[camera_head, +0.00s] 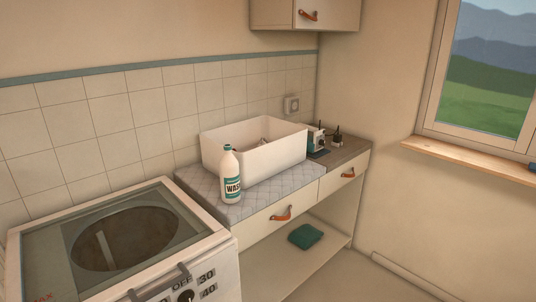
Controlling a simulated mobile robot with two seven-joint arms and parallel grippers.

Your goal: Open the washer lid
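The washer (222,262) stands at the lower left, partly cut off by the bottom edge of the head view. Its lid (183,212) lies flat on top and looks closed. The lid has a pale frame and a dark see-through panel, with a round opening (125,240) visible beneath. A grey bar handle (158,282) runs along the front edge of the washer top. Below the handle is a dark dial (185,296) with markings including OFF, 30 and 40. Neither of my grippers is in view.
Right of the washer, a counter (232,212) holds a white basin (265,165), a white bottle (230,175) and small items. Its drawers have leather pulls (281,213). A teal cloth (306,236) lies on the lower shelf. A wall cabinet (280,14) hangs above; floor is clear at lower right.

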